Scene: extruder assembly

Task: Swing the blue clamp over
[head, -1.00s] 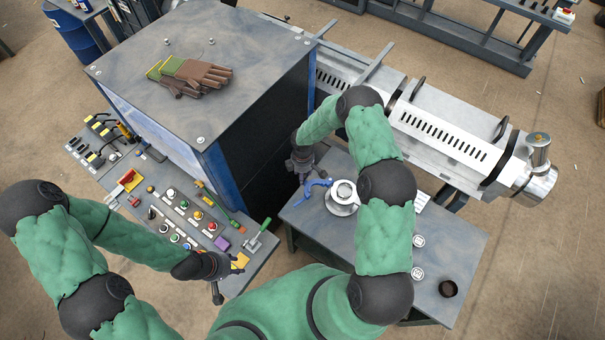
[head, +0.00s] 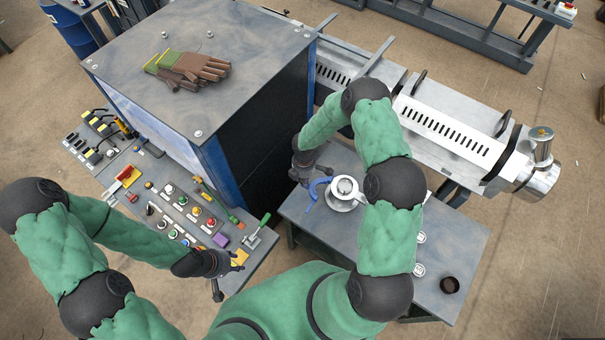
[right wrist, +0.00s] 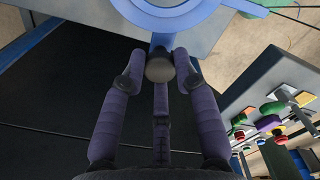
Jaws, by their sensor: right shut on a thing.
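The blue clamp (head: 315,189) is beside the round silver fitting (head: 343,190) on the small grey table. My right gripper (head: 303,182) is at the clamp's left end. In the right wrist view my right gripper (right wrist: 160,70) has its fingers closed about the dark round knob (right wrist: 160,68) on the clamp's short arm. The clamp's blue ring (right wrist: 172,22) shows at the top of that view. My left gripper (head: 217,290) hangs over the front edge of the control panel; its fingertips are too small to read.
The control panel (head: 175,205) with several buttons and levers lies at the left. A big cabinet (head: 250,60) with gloves (head: 187,68) on top stands behind.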

